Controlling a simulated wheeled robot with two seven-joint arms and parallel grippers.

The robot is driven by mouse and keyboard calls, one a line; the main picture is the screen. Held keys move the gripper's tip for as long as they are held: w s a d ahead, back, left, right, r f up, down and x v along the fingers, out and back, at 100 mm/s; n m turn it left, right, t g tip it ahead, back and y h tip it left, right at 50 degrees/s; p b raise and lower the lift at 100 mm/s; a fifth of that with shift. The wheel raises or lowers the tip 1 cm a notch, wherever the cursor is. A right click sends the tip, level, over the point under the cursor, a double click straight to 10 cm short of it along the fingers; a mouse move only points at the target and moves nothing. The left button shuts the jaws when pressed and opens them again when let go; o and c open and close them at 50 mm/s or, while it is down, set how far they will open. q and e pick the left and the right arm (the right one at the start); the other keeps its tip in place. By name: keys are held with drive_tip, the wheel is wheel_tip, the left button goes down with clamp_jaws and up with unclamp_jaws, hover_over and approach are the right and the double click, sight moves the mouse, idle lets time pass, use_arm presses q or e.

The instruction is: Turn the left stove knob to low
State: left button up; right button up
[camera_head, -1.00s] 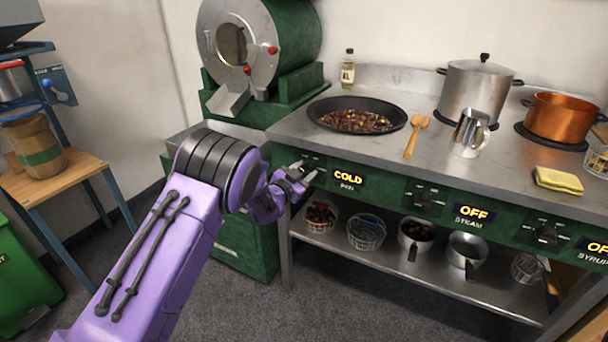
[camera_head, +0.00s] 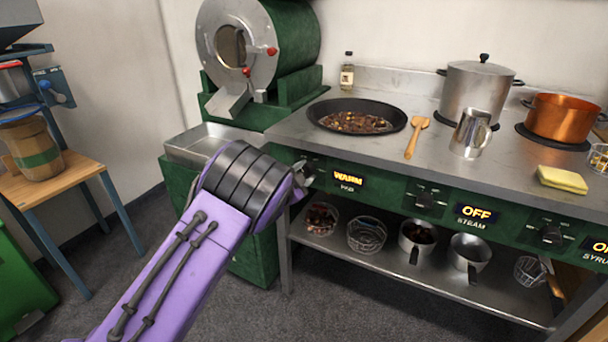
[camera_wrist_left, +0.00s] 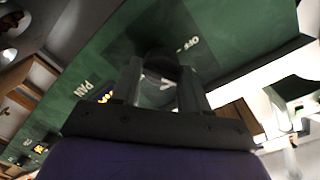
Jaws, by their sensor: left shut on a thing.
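My left gripper (camera_head: 304,178) is at the left end of the stove's green front panel, partly hidden behind my purple wrist in the head view. In the left wrist view, the two dark fingers of my left gripper (camera_wrist_left: 160,84) are shut on the left stove knob (camera_wrist_left: 158,62), one on each side of it. The pan display (camera_head: 348,180) just right of the gripper reads WARM in yellow. The knob itself is mostly hidden in the head view. My right gripper is not in view.
A black pan of chestnuts (camera_head: 357,117) sits on the stove top above the panel. The middle knob (camera_head: 425,200) and the steam display (camera_head: 476,213), reading OFF, are to the right. A lower shelf (camera_head: 390,262) holds baskets and small pots.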

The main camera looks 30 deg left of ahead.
use_arm(q)
drive_tip(key=shift+a+r, duration=0.1)
drive_tip(key=o, duration=1)
drive_tip(key=shift+s, duration=0.15)
drive_tip(key=s, duration=1)
drive_tip(key=shift+s+a+r, duration=0.15)
drive_tip(key=shift+a+r, duration=0.05)
drive_tip(key=shift+r, duration=0.05)
